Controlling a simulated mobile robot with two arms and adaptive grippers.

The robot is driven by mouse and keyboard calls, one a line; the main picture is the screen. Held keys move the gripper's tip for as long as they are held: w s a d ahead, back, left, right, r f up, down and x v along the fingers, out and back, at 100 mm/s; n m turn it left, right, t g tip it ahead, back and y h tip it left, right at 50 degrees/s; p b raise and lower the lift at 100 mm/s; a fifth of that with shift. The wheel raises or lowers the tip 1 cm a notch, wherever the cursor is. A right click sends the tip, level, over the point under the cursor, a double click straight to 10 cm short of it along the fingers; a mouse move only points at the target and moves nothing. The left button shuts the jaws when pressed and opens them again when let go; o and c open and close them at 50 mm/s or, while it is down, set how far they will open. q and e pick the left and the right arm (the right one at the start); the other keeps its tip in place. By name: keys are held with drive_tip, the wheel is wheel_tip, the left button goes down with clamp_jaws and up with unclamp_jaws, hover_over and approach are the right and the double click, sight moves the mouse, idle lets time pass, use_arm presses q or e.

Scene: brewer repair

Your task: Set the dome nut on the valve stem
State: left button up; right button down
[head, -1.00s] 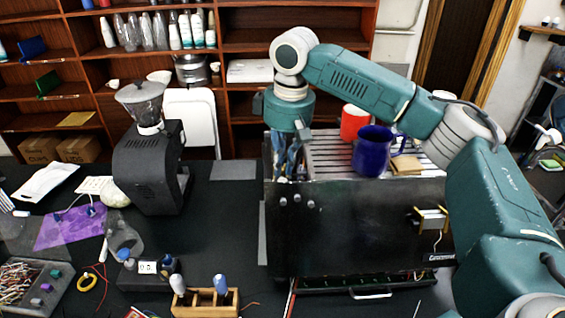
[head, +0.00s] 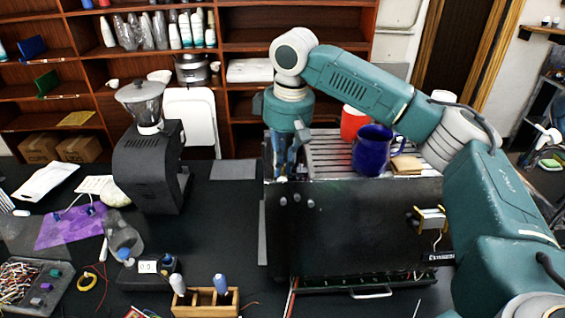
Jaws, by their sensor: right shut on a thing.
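My right gripper (head: 285,172) points down at the left end of the dark brewer (head: 365,235), just above its front top edge. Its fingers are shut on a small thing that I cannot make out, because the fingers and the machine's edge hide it. Several small round grey studs (head: 297,198) show on the brewer's front panel just below the fingers. I cannot pick out the dome nut or tell which part is the valve stem. My left gripper is not in view.
A blue mug (head: 373,150) and a red mug (head: 353,122) stand on the brewer's slatted top near my right forearm. A black grinder (head: 148,168) stands left. A wooden holder (head: 207,303) is at the front. The table between grinder and brewer is mostly clear.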

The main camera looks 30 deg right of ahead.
drive_tip(key=shift+f, duration=0.95)
idle(1.9)
drive_tip(key=m, duration=0.4)
drive_tip(key=shift+a+m+h, duration=0.1)
drive_tip(key=shift+m+h, duration=0.2)
drive_tip(key=c, duration=1.8)
unclamp_jaws()
drive_tip(key=shift+c, duration=0.2)
drive_tip(key=shift+o, duration=0.8)
drive_tip(key=shift+w, duration=0.1)
drive_tip(key=o, duration=0.3)
drive_tip(key=shift+a, duration=0.1)
